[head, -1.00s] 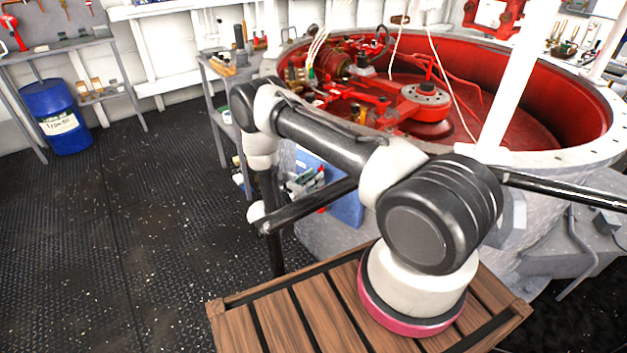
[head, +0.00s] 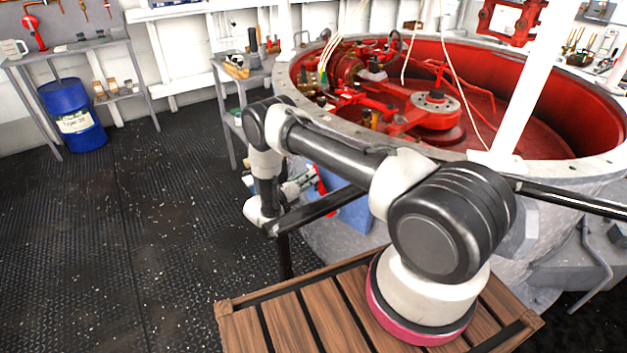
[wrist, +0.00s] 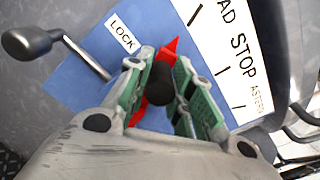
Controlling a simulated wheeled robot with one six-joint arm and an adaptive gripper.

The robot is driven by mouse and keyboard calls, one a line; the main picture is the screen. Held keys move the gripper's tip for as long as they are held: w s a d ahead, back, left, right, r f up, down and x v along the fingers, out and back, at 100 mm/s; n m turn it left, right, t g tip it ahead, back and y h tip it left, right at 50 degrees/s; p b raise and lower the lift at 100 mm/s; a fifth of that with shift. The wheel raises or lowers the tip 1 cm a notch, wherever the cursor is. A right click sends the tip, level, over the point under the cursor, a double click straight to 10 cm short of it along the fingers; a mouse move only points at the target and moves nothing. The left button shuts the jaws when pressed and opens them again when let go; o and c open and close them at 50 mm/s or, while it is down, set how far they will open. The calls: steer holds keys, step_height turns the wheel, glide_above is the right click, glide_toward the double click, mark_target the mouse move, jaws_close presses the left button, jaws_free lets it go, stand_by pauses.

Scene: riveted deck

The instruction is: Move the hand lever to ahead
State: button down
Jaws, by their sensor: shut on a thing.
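In the wrist view, my gripper (wrist: 160,88) has its green-padded fingers closed around the dark knob (wrist: 160,84) of the hand lever. A red pointer (wrist: 170,50) shows behind the knob, its tip toward the white scale (wrist: 228,50). The scale reads "...AD", "STOP" and "ASTERN"; its upper end is cut off. The pointer tip lies on the "...AD" side of "STOP"; the exact mark is unclear. In the head view, my gripper (head: 300,184) is beside the red-lined tank, partly hidden by my arm, with a bit of red at its tips.
A second lever with a dark knob (wrist: 27,42) stands by the "LOCK" label (wrist: 122,32) on the blue plate (wrist: 80,82). The round tank (head: 560,165) and a grey shelf stand (head: 228,120) flank my arm. Floor at left is clear up to the blue barrel (head: 75,112).

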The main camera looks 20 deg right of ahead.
steer(key=shift+w+a+r, duration=0.1)
steer(key=shift+w+a, duration=0.05)
steer(key=shift+w, duration=0.1)
steer(key=c, duration=1.2)
jaws_free()
steer(key=shift+c, duration=0.2)
steer(key=shift+s+a, duration=0.15)
steer(key=v, duration=1.1)
steer(key=shift+a, duration=0.3)
steer(key=shift+s, duration=0.1)
